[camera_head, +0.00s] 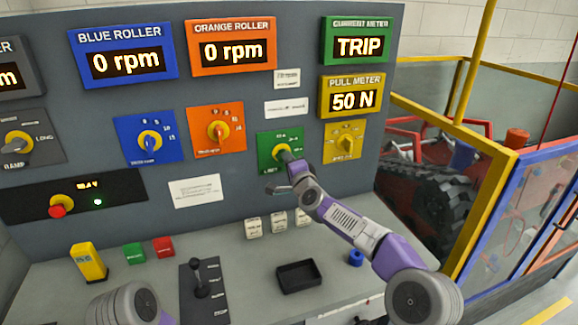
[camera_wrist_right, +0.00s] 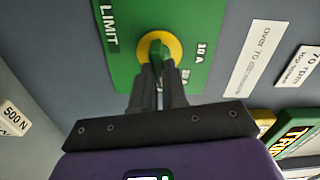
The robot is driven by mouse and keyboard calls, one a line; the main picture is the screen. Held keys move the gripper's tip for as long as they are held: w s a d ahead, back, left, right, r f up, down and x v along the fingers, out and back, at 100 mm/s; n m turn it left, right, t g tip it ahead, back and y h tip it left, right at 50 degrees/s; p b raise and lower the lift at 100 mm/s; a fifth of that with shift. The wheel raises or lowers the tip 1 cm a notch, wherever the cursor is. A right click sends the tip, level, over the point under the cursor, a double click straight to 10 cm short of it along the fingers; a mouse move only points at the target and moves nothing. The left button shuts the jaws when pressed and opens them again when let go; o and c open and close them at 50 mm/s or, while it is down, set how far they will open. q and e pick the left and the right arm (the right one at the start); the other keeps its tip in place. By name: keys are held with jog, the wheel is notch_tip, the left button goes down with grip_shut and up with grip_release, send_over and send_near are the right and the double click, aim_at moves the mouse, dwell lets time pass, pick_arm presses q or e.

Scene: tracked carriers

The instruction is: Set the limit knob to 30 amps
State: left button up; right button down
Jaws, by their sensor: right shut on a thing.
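The limit knob (camera_wrist_right: 157,52) is a yellow disc with a green grip on a green plate marked LIMIT, with 10 A and 20 A labels beside it. The pointer's setting cannot be told. The current meter (camera_head: 358,46) reads TRIP. My left arm shows at the lower left, but its gripper is not in view.
The pull meter (camera_head: 351,98) reads 50 N, with a yellow dial (camera_head: 344,141) below it. Blue (camera_head: 150,140) and orange (camera_head: 217,130) dials are left of the limit plate. A black tray (camera_head: 298,276), lever (camera_head: 200,279), white weights and a blue ring (camera_head: 356,258) stand on the desk.

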jog(key=shift+m+b, duration=0.35)
jog(key=shift+m, duration=0.65)
jog(key=c, duration=1.2)
grip_release()
jog(key=shift+o, duration=0.2)
jog(key=b+v, duration=0.1)
jog(key=v, duration=0.6)
jog(key=shift+s, duration=0.3)
